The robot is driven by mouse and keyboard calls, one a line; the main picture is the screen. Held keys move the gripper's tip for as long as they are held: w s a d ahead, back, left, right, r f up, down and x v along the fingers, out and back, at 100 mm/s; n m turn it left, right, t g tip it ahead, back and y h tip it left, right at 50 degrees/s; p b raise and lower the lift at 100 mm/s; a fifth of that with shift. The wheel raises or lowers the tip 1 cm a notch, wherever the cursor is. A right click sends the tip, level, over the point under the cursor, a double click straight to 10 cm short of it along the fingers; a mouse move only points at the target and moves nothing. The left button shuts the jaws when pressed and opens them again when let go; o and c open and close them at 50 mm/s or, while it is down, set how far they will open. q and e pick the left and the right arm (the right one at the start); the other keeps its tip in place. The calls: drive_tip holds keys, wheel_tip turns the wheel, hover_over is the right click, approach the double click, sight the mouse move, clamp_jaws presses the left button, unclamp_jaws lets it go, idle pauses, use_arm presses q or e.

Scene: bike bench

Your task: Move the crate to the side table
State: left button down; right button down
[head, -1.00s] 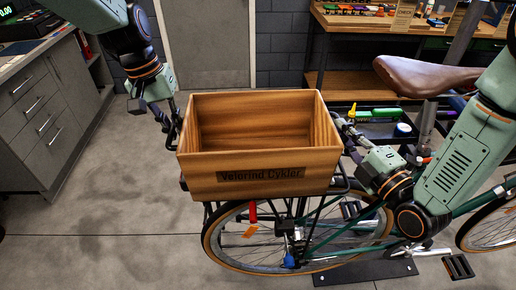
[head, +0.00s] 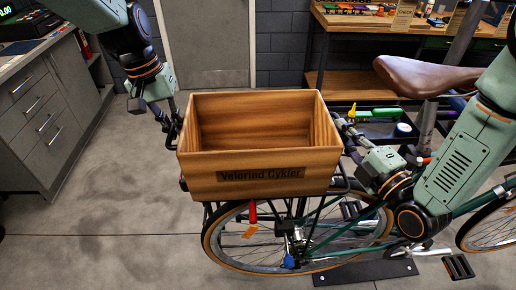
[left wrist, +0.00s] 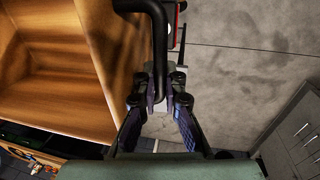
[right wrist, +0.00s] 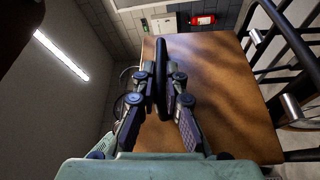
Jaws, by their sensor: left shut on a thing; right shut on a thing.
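The wooden crate (head: 262,160), open and empty, sits level over the rear rack of the bicycle (head: 300,250). I cannot tell whether it touches the rack. My left gripper (head: 172,122) is at the crate's left side, shut on a black bar handle (left wrist: 159,30). The crate's wall (left wrist: 60,90) shows beside it in the left wrist view. My right gripper (head: 350,138) is at the right side, shut on the other black handle (right wrist: 161,75). The crate's wooden side (right wrist: 215,90) lies behind it in the right wrist view. I cannot identify the side table.
A grey drawer cabinet (head: 45,115) stands at the left. A wooden workbench (head: 360,20) with a lower shelf is at the back right. The brown saddle (head: 425,75) is right of the crate. Floor at left is clear.

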use_arm(q)
drive_tip(key=shift+w+r, duration=0.1)
drive_tip(key=shift+r, duration=0.15)
use_arm(e)
drive_tip(key=shift+r, duration=0.15)
